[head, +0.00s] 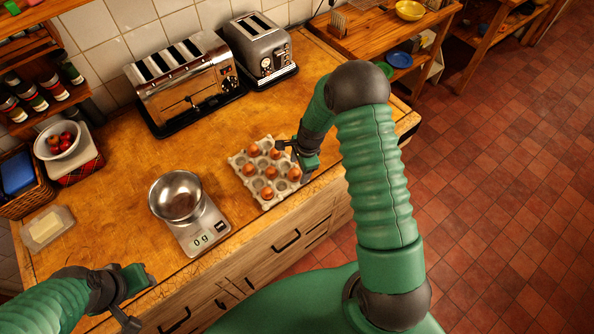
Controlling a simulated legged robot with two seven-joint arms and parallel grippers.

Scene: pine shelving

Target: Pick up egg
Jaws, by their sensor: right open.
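Several brown eggs (271,172) sit in a grey carton (237,160) near the counter's front edge. Some of its cups are empty. My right gripper (289,158) is open at the carton's right side, close to the eggs at that end. The picture is too small to tell whether it touches one, and no egg shows between its fingers. My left gripper (140,299) is at the lower left by the counter's front edge, with its fingers apart and nothing between them.
A steel bowl (176,196) stands on a kitchen scale (205,236) reading 0 g, left of the carton. Two toasters (187,98) (261,47) stand behind. A butter dish (46,228) is at far left. The wooden counter (120,160) has free room between.

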